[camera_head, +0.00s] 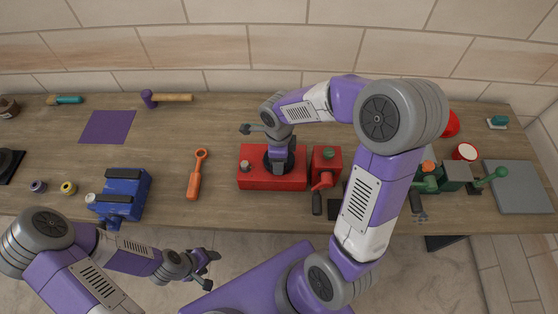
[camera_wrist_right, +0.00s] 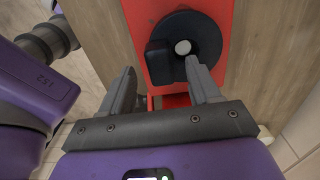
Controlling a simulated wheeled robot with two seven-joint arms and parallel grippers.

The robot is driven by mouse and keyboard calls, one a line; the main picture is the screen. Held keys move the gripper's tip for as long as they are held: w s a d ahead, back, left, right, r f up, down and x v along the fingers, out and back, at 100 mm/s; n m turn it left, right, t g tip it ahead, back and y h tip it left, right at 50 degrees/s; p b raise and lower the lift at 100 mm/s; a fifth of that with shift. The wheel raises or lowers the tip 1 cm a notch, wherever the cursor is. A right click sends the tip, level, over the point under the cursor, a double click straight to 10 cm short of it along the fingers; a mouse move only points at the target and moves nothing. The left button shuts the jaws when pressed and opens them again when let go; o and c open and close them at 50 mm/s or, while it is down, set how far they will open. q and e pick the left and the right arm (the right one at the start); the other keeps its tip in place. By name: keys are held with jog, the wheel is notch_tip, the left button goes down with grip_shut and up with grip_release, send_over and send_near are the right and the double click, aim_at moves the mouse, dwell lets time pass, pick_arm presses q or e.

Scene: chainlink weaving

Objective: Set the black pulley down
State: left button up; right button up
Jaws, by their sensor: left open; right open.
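The black pulley (camera_wrist_right: 207,36) is a round black disc with a pale centre, lying on the red block (camera_wrist_right: 140,18) in the right wrist view. A black squarish piece adjoins it. My right gripper (camera_wrist_right: 160,70) is open just before them; one fingertip overlaps the disc's near edge in the picture, and I cannot tell whether it touches. In the head view the red block (camera_head: 256,182) is on the table, and my right gripper (camera_head: 281,168) hides most of the pulley. My left gripper (camera_head: 208,264) is open and empty in front of the table edge.
A red vise (camera_head: 326,160) stands right beside the red block. An orange wrench-like tool (camera_head: 195,178) and a blue vise (camera_head: 122,192) are to its left. A green tool (camera_head: 430,180) and a grey plate (camera_head: 517,188) are at the right.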

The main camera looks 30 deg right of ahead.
jog(key=shift+f, duration=1.6)
jog(key=shift+c, duration=0.4)
grip_shut()
